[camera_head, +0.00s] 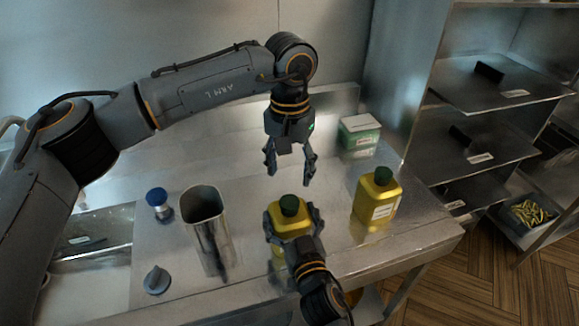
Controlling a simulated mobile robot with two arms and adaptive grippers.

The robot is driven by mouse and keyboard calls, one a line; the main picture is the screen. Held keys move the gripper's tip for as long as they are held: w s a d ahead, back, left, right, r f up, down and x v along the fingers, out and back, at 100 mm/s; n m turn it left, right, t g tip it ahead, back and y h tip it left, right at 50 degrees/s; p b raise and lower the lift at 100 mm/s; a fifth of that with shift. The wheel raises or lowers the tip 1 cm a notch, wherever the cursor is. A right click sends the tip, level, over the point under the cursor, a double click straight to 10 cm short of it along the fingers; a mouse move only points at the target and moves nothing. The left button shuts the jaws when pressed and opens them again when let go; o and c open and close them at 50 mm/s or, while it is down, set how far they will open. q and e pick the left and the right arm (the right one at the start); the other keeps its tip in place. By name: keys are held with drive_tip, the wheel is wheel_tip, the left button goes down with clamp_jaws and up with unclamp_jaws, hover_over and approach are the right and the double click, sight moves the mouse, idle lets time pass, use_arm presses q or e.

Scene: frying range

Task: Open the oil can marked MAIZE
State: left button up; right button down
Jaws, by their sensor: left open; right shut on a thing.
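A yellow oil can (289,222) with a dark green cap (289,205) stands upright near the front of the steel table. My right gripper (291,218) is shut around its body from the near side. Any label on this can is hidden or turned away. My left gripper (291,172) is open and empty, pointing down above and just behind the green cap, apart from it. A second yellow can (377,197) with a green cap (383,175) stands to the right. It has a white label too small to read.
A tall steel container (206,225), a blue-capped item (157,200) and a grey knob-like item (156,280) are at the left. A green and white box (359,133) stands at the back right. Steel shelves (480,140) rise on the right.

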sight(289, 201)
use_arm(q)
drive_tip(key=shift+f+m, duration=0.25)
drive_tip(key=shift+m, duration=0.15)
wheel_tip(289, 201, down, 8)
drive_tip(key=shift+r, duration=0.2)
drive_tip(key=shift+c, duration=0.3)
